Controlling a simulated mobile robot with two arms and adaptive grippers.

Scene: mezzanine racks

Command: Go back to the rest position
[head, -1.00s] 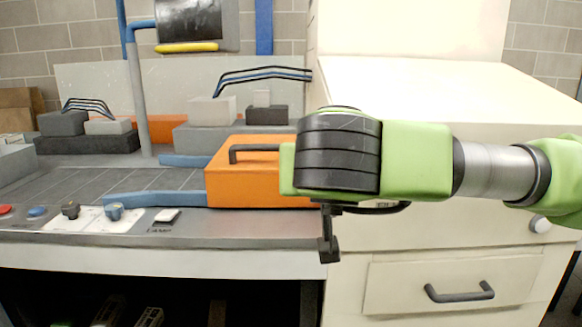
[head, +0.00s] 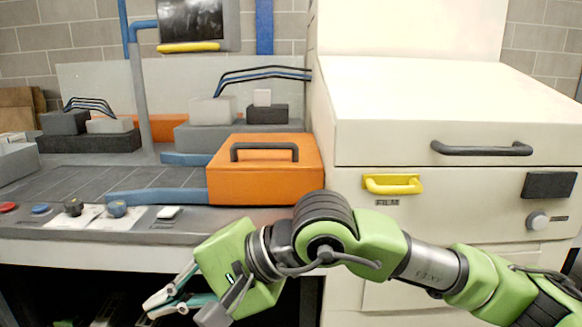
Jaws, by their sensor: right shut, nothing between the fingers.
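My right arm comes in from the right, low in the head view. Its green wrist is bent toward the left, and my right gripper (head: 158,302) points down and left in front of the bench's front edge. It is shut and holds nothing. The gripper is below the bench top and apart from the things on it. My left gripper is not in view.
An orange box (head: 263,180) with a dark handle sits on the grey bench (head: 85,183), just behind my arm. Several knobs and buttons line the bench's front. A cream cabinet (head: 440,100) with a yellow handle (head: 393,184) stands at right. Dark space lies under the bench.

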